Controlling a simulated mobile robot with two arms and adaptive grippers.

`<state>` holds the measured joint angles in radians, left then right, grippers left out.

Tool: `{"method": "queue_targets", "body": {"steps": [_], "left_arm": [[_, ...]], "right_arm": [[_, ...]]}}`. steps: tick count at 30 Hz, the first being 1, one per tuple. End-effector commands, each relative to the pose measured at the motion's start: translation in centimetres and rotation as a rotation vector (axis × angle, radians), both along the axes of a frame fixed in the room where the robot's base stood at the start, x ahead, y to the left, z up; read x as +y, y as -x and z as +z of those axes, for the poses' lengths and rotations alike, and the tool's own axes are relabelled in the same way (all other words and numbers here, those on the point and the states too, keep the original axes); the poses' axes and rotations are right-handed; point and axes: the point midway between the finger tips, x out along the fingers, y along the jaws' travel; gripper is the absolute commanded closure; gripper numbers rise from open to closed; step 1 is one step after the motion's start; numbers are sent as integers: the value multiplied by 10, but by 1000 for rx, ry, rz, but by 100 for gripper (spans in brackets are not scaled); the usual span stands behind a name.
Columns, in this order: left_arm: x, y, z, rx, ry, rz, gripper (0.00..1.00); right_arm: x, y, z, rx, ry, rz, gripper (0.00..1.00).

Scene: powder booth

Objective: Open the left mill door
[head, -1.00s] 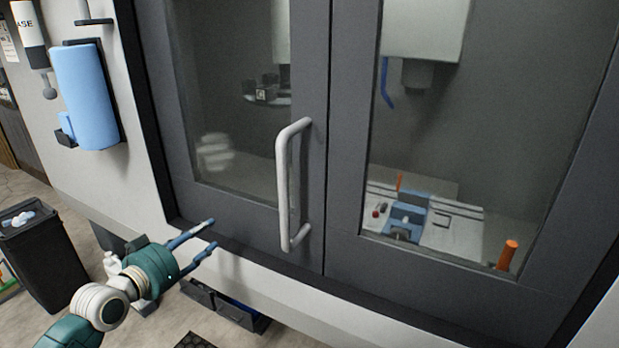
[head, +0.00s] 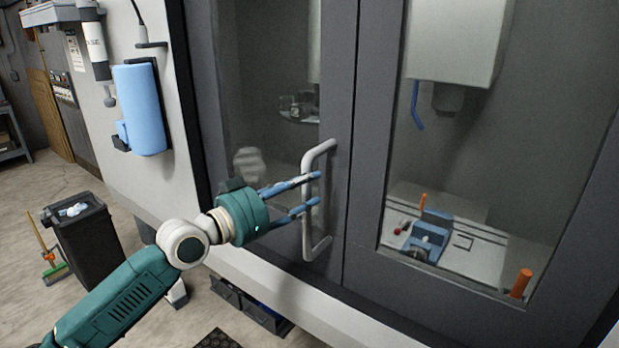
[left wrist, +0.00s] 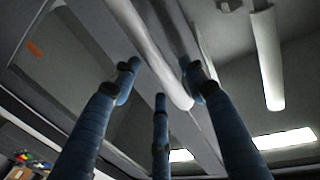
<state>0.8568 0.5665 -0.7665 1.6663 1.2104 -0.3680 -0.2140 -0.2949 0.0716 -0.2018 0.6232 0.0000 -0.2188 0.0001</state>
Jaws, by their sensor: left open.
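The left mill door (head: 348,115) is a dark grey frame with a glass pane, and it looks closed against the right door (head: 375,120). Its white vertical bar handle (head: 308,235) stands near the door's right edge. My left gripper (head: 315,188) is open, with blue fingers pointing right at the handle's middle. In the left wrist view the handle (left wrist: 150,50) runs between the spread fingertips (left wrist: 160,80); I cannot tell whether any finger touches it. My right gripper is not in view.
A blue dispenser (head: 139,108) hangs on the wall left of the doors. A black bin (head: 90,245) stands on the floor at left, with a broom (head: 42,245) beside it. Low dark trays (head: 262,317) lie below the machine. Inside, a blue vise (head: 430,232) shows through the right pane.

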Motion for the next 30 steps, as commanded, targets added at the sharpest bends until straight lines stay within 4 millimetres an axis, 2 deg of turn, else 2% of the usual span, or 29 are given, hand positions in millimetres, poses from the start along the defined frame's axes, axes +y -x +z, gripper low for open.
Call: {"method": "queue_targets", "body": {"steps": [6,14,17,21,30], "left_arm": [[-12,-12,0,1,-1,1,56],[-13,-13,-1,-1,-1,1,56],[-13,-13,-1,-1,-1,1,72],[-13,-13,-1,0,-1,1,100],[-12,-13,-2,0,-1,2,100]], "right_arm": [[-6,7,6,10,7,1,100],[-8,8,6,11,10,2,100],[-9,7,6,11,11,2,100],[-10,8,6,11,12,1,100],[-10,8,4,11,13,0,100]]}}
